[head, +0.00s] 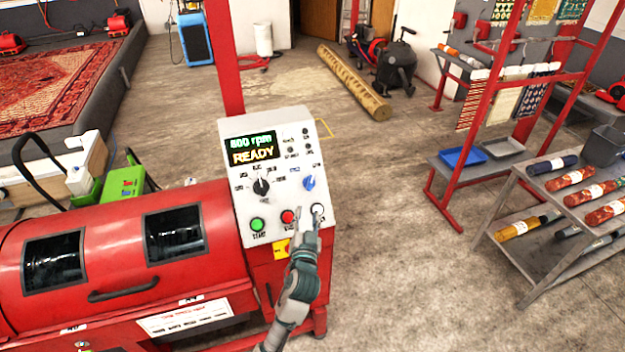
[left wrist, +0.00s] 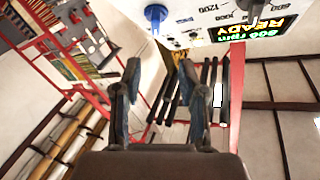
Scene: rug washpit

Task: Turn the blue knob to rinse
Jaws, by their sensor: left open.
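The blue knob (head: 309,183) sits on the right side of the white sloped control panel (head: 246,141) of a red machine. Its small labels are too blurred to read, so I cannot tell its setting. In the left wrist view the blue knob (left wrist: 155,14) shows at the top edge, beyond the fingertips. My left gripper (head: 307,217) is open and empty, below the knob and near the panel's lower right edge. In the left wrist view its two fingers (left wrist: 164,76) are spread apart with nothing between them. My right gripper is not in view.
A black knob (head: 261,187) is left of the blue one. A green button (head: 257,225), a red button (head: 287,217) and a pale button (head: 317,209) line the panel's lower part. The display (head: 252,149) reads READY. Open floor lies to the right, before a rack of rolled rugs.

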